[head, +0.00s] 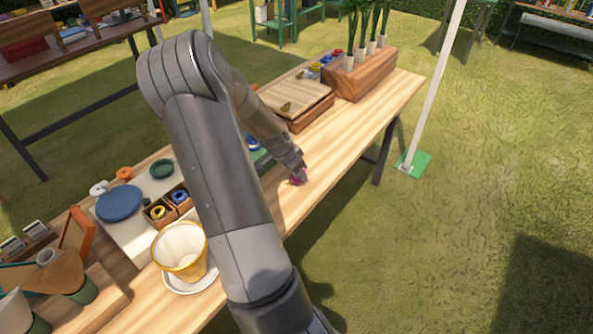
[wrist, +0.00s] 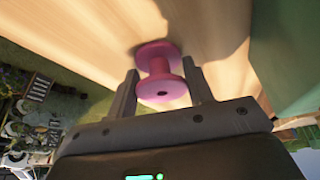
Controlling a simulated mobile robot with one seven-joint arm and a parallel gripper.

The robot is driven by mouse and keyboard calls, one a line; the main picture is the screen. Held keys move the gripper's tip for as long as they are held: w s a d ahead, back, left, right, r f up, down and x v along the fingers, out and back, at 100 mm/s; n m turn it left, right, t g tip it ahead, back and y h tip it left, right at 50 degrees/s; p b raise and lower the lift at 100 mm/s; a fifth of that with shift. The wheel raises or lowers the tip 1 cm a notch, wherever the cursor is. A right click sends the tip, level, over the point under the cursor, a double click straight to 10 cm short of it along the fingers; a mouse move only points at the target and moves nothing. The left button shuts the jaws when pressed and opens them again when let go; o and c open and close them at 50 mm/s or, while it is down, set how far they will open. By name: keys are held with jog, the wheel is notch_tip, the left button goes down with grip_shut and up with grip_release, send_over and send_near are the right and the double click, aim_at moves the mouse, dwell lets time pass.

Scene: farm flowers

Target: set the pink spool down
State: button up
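The pink spool (wrist: 161,89) sits between the two fingers of my gripper (wrist: 160,82) in the wrist view. The fingers are shut on it, one against each side of its near flange. Its far flange is toward the wooden table (wrist: 200,25), with a shadow beside it. The spool is at or very close to the tabletop; I cannot tell if it touches. In the head view, the spool (head: 297,181) shows as a small pink patch under my gripper (head: 298,170), near the table's right edge. My arm hides part of the table.
A wooden box (head: 295,105) and a planter (head: 360,76) stand farther back. A cream pot (head: 181,247), a blue disc (head: 119,204) and a divided tray of spools (head: 160,213) are at the left. Bare tabletop (head: 345,150) lies behind the spool.

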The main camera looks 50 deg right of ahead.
jog(key=o, duration=0.5)
jog(key=shift+c, duration=0.2)
jog(key=v, duration=1.2)
jog(key=w+a+r+n+t+y, duration=0.15)
jog(key=a+r+n, duration=0.35)
jog(key=a, duration=0.6)
jog(key=a+r+n+t+y, duration=0.25)
jog(key=a+r+n, duration=0.25)
jog(key=a, duration=0.6)
jog(key=s+a+r+n+t, duration=0.1)
jog(key=s+a+r+n, duration=0.2)
jog(key=s+a+n, duration=0.2)
jog(key=s+a+r+n+t, duration=0.1)
jog(key=s+a+r+n, duration=0.3)
jog(key=a, duration=0.8)
jog(key=shift+s+n+t, duration=0.4)
jog(key=shift+s+n, duration=0.55)
jog(key=shift+n, duration=0.05)
jog(key=shift+r, duration=0.1)
